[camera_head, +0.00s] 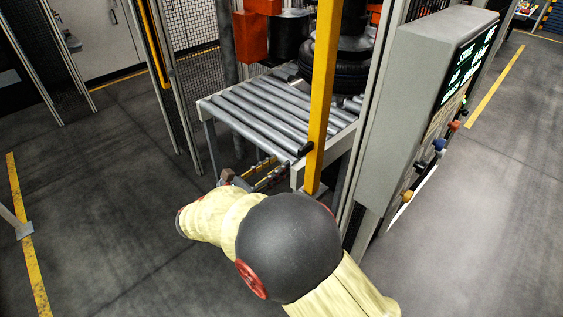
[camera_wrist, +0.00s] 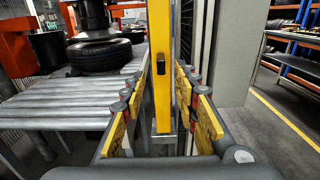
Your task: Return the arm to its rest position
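My arm (camera_head: 290,245), cream with a dark round joint, reaches from the lower edge of the head view toward the conveyor. My gripper (camera_head: 265,174) is beside the front end of the roller conveyor (camera_head: 262,112), partly hidden behind the arm. In the wrist view my gripper (camera_wrist: 163,80) has its yellow-padded fingers apart, with nothing held between them. A yellow post (camera_wrist: 160,45) shows between the fingers, beyond them; I cannot tell the exact gap. The post also stands in the head view (camera_head: 323,85).
Black tyres (camera_wrist: 98,55) lie on the conveyor under dark machinery. A grey control cabinet (camera_head: 400,95) with a lit screen and buttons stands right of the post. Grey floor (camera_head: 100,220) is clear at left.

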